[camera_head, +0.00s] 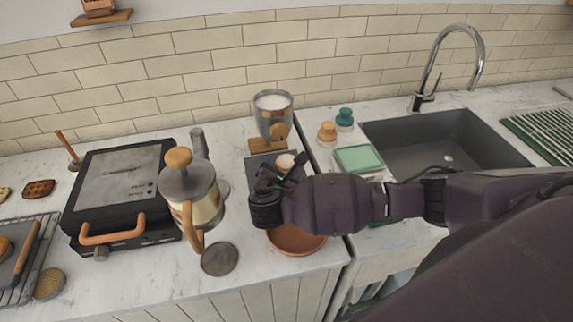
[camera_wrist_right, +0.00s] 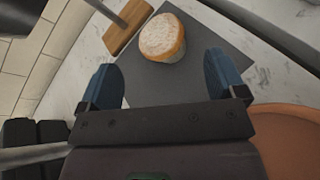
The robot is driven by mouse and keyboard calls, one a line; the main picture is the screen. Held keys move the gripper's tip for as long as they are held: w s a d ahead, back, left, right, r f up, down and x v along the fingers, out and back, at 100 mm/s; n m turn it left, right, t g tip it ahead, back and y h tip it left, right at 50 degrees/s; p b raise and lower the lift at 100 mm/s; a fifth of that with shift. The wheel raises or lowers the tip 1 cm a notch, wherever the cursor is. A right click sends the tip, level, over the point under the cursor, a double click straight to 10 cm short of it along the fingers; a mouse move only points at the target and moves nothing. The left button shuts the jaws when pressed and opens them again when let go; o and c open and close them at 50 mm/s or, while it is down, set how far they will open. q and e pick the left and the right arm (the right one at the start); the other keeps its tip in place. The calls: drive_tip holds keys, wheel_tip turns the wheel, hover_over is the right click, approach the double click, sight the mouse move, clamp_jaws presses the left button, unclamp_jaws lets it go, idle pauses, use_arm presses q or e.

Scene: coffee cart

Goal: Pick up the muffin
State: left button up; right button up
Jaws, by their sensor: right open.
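The muffin (camera_wrist_right: 162,38) has a pale, dusted top and an orange-brown side. It sits upright on a dark square slate (camera_wrist_right: 215,50) in the right wrist view. In the head view the muffin (camera_head: 285,161) shows just beyond my right gripper (camera_head: 277,179), partly hidden by it. My right gripper (camera_wrist_right: 165,85) is open and empty, with its two blue fingers spread on either side of the space in front of the muffin. The fingers do not appear to touch it. My left gripper is not in view.
A terracotta plate (camera_head: 297,244) lies below my right gripper. A French press (camera_head: 190,190) and a black grill (camera_head: 117,185) are to the left. A green box (camera_head: 358,159) and sink (camera_head: 440,140) are right.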

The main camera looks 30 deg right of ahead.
sight(286, 165)
drive_tip(key=shift+x, duration=2.8)
drive_tip(key=shift+s+f, duration=0.1)
drive_tip(key=shift+c, duration=0.4)
drive_tip(key=c, duration=1)
drive_tip(key=shift+d+p, duration=0.1)
drive_tip(key=shift+p, duration=0.2)
